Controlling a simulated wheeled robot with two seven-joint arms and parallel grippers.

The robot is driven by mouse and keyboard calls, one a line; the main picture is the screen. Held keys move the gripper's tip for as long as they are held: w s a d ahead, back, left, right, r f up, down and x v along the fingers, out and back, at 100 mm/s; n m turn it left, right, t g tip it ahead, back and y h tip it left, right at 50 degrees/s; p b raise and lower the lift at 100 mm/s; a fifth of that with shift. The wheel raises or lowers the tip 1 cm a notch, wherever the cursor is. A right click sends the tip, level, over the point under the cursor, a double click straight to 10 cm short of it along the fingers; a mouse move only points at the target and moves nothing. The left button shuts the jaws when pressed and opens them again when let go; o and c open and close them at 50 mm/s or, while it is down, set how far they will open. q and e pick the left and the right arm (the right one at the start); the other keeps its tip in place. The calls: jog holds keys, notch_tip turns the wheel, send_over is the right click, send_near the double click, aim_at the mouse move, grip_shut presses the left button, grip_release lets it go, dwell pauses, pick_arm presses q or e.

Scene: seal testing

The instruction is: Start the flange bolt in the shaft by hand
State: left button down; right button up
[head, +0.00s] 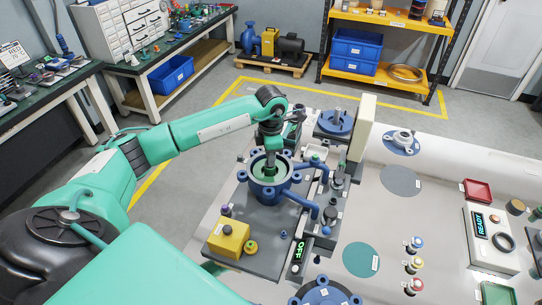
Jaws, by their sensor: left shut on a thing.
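A blue round flanged housing (287,187) with bolt lugs stands on a dark plate, with a green ring inside its bore. My left gripper (270,153) points straight down over the bore, its fingers close to the middle of the housing. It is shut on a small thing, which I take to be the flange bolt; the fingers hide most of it. The shaft is down in the bore and I cannot make it out clearly. I cannot tell whether bolt and shaft touch. My right gripper is not in view.
A READY panel (490,238) is at right.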

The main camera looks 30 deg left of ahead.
pick_arm(q)
jog(key=shift+s+f, duration=0.1)
jog(key=shift+f, duration=0.05)
jog(key=shift+m+b, duration=0.4)
jog(key=shift+f+m+b, duration=0.1)
jog(key=shift+m+b, duration=0.8)
jog(key=shift+m, duration=0.5)
jog(key=shift+s+m, duration=0.1)
jog(key=shift+m, duration=0.2)
jog(key=shift+s+d+m+b, duration=0.1)
jog(key=shift+m+b, duration=1.1)
jog(key=shift+m, duration=0.7)
jog(key=shift+f, duration=0.1)
